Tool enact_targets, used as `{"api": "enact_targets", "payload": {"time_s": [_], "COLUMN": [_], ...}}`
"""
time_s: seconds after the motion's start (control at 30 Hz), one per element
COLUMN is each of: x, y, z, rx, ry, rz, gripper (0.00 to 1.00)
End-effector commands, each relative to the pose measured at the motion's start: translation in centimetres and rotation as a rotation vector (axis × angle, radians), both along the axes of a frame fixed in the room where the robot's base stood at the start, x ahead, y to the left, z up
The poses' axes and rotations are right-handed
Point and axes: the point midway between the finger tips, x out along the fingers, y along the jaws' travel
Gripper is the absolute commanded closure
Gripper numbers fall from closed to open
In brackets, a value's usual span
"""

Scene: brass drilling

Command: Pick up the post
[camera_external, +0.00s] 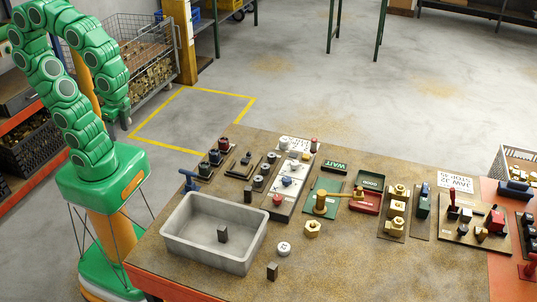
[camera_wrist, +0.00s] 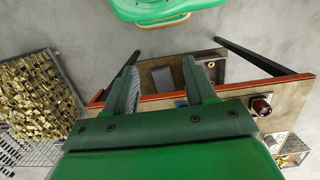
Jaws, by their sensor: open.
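Several small dark upright blocks could be the post; I cannot tell which one is meant. In the external view, one dark block (camera_external: 222,234) stands inside the grey tray (camera_external: 258,238). My gripper (camera_external: 121,115) hangs at the left, off the bench and well away from these blocks. In the wrist view, my gripper (camera_wrist: 163,78) has its two fingers wide apart with nothing held between them.
The bench (camera_external: 345,262) carries brass fittings, switch panels and a white round knob (camera_external: 283,248). A blue-handled fixture (camera_external: 189,180) stands at the tray's back left corner. A wire bin of brass parts (camera_wrist: 42,92) stands beside the bench. The bench's front middle is mostly clear.

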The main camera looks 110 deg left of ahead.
Motion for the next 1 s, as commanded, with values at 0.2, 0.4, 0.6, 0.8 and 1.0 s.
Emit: {"api": "enact_targets", "payload": {"time_s": [0.2, 0.4, 0.6, 0.8, 1.0], "x": [3.0, 7.8, 12.8, 17.7, 22.5], "y": [-0.1, 0.3, 0.9, 1.6, 2.3], "z": [0.4, 0.5, 0.2, -0.5, -1.6], "rx": [-0.008, -0.006, -0.001, 0.003, 0.006], "ry": [-0.011, -0.026, -0.044, -0.059, -0.074], "rz": [0.008, 0.031, 0.054, 0.074, 0.093], "gripper": [0.45, 0.45, 0.45, 0.45, 0.45]}}
